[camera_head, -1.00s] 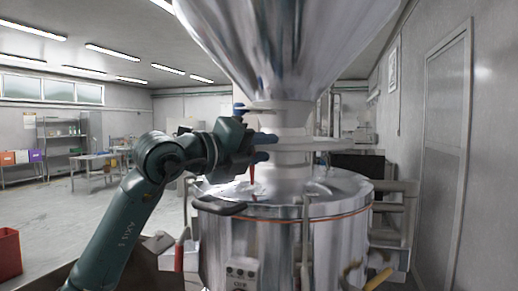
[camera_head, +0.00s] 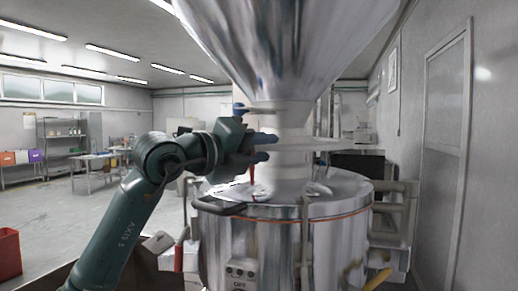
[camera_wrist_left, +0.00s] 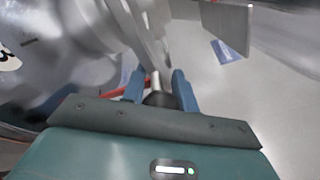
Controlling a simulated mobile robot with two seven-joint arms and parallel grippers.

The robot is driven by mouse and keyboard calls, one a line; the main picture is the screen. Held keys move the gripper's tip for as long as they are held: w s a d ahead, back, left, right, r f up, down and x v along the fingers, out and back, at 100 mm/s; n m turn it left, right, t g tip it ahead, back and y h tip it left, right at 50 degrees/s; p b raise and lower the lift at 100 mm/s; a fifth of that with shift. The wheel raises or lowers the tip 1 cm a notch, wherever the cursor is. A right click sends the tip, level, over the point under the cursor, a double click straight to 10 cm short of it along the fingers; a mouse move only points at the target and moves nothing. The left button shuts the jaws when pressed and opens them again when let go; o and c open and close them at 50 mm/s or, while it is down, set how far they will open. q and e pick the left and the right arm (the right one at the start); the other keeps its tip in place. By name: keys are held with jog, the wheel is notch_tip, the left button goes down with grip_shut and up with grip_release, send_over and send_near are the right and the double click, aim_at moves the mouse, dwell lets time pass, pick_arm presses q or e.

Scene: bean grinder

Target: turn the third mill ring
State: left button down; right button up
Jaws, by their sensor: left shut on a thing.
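The mill ring (camera_head: 320,145) is a flat pale metal disc around the neck under the large funnel, above the steel drum's lid. My left gripper (camera_head: 263,147) is at its left side in the head view. In the left wrist view my gripper (camera_wrist_left: 157,88) has its two blue fingers on either side of a short handle with a dark base (camera_wrist_left: 158,99), and it is shut on this handle. The handle appears to belong to the ring, but its join is blurred. My right gripper is not in view.
The steel funnel (camera_head: 290,45) hangs close above my left gripper. The drum (camera_head: 270,240) stands below, with a dark handle (camera_head: 218,206) on its lid. A red lever (camera_head: 252,172) hangs just beneath the gripper. A door (camera_head: 445,150) is at right; open floor lies left.

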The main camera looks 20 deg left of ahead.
pick_arm(q)
jog(key=c, duration=1.5)
grip_release()
jog(key=shift+r, duration=0.35)
jog(key=o, duration=0.3)
jog(key=shift+w+d+f, duration=0.1)
jog(key=shift+d, duration=0.1)
jog(key=shift+o, duration=0.5)
jog(key=shift+f, duration=0.1)
jog(key=shift+a, duration=0.15)
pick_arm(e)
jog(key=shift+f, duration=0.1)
pick_arm(q)
jog(key=shift+s+a+f, duration=0.1)
jog(key=shift+s+a, duration=0.1)
jog(key=shift+s, duration=0.2)
jog(key=b+v, duration=0.3)
jog(key=v, duration=0.9)
jog(key=shift+s, duration=0.2)
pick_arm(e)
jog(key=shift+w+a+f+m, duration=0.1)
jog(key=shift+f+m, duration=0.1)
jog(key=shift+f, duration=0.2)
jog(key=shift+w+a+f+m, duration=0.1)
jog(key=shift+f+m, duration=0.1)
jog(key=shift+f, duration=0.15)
